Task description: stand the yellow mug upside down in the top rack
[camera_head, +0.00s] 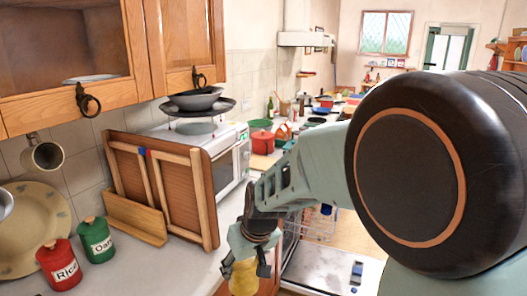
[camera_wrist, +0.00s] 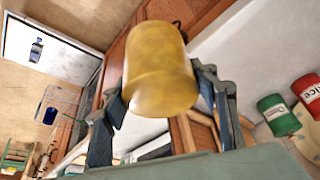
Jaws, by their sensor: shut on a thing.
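The yellow mug (camera_wrist: 160,65) is held between the two fingers of my gripper (camera_wrist: 158,92) in the wrist view. In the head view, the mug (camera_head: 243,279) hangs below my gripper (camera_head: 247,262), in front of the counter's edge. I cannot tell which way its mouth faces, and its handle is not clear. The wire rack (camera_head: 316,226) of the open dishwasher stands to the right, partly hidden behind my arm; a blue item (camera_head: 326,209) is in it. The rack (camera_wrist: 62,103) also shows at the left of the wrist view, apart from the mug.
The open dishwasher door (camera_head: 318,271) lies low at the front, with a small dark item (camera_head: 357,271) on it. Red (camera_head: 59,265) and green (camera_head: 96,239) canisters and a wooden board rack (camera_head: 165,190) stand on the left counter. A wall cabinet (camera_head: 180,40) hangs above.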

